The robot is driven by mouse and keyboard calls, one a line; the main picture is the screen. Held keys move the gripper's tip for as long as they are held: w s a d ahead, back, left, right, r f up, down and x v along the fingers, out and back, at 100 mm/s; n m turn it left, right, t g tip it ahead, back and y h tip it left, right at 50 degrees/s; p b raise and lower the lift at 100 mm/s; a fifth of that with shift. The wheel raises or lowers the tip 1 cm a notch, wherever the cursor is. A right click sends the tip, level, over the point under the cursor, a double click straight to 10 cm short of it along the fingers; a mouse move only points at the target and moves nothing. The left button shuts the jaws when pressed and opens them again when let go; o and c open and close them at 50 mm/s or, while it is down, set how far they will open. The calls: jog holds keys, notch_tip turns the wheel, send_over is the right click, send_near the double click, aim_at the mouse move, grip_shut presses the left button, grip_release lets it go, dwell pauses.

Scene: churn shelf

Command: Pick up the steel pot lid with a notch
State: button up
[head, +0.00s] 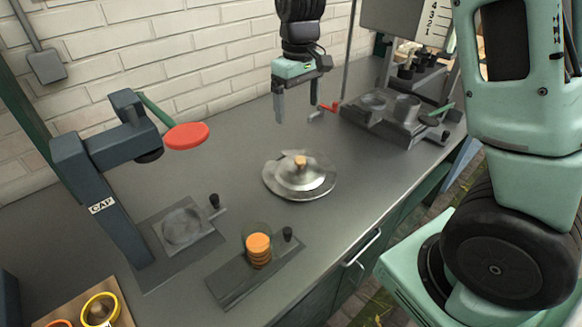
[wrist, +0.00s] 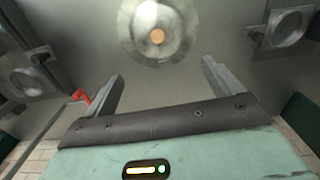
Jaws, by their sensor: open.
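The steel pot lid (head: 287,182) lies on the grey worktop near the middle of the head view. It is round and shiny with an orange-tan knob on top. It also shows in the wrist view (wrist: 150,18), at the top of the picture, beyond the fingertips. The two fingers (wrist: 162,72) stand wide apart in the wrist view, and neither touches the lid.
A dark press marked CAP (head: 100,185) with a red disc (head: 186,136) stands at left. A fixture with orange discs (head: 258,250) is in front. A metal fixture (head: 385,110) and a red-handled part (head: 328,107) are behind at right. Worktop around the lid is clear.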

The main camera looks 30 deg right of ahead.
jog(key=p, duration=0.2)
send_over(301, 160)
jog(key=f, duration=1.1)
jog(key=shift+w+a+f, duration=0.2)
jog(key=shift+w+a, duration=0.1)
jog(key=shift+w, duration=0.1)
jog(key=f, duration=0.3)
jog(key=f+p, duration=0.1)
jog(key=shift+s+d+f, duration=0.25)
jog(key=shift+d, duration=0.1)
jog(key=shift+f, duration=0.5)
jog(key=shift+s+f, duration=0.1)
jog(key=shift+s, duration=0.05)
grip_shut()
